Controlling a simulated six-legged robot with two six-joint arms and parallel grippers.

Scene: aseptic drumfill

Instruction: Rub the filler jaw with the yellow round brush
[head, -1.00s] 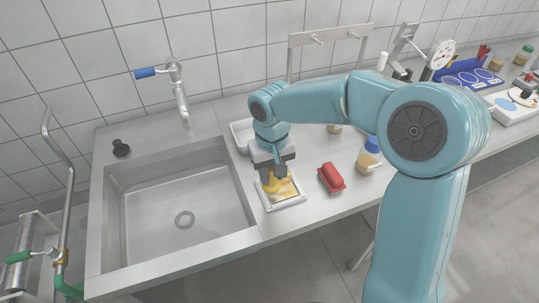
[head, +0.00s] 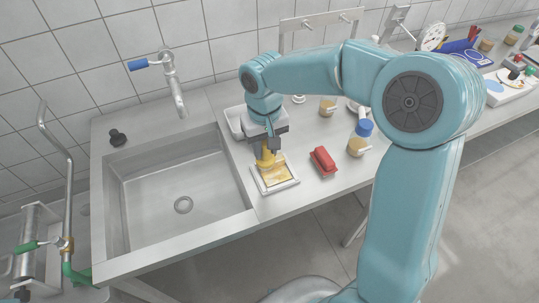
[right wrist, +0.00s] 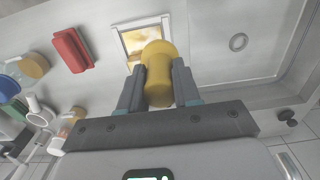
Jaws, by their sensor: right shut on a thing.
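My right gripper (head: 266,147) is shut on the yellow round brush (head: 267,157). In the right wrist view the brush (right wrist: 158,75) sits between both fingers (right wrist: 158,92), its rounded end pointing away from the palm. The brush is over a shallow white-rimmed tray (head: 292,183) with a yellowish, patchy inside; the tray (right wrist: 123,42) also shows beyond the brush in the wrist view. I cannot tell for sure whether the brush still touches the tray. I cannot make out the filler jaw in these frames. My left gripper is not in view.
A steel sink (head: 190,172) lies left of the tray, under a blue-handled tap (head: 172,80). A red brush-like block (head: 323,160) and a blue-capped bottle (head: 360,139) stand to its right. Counter between block and tray is bare.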

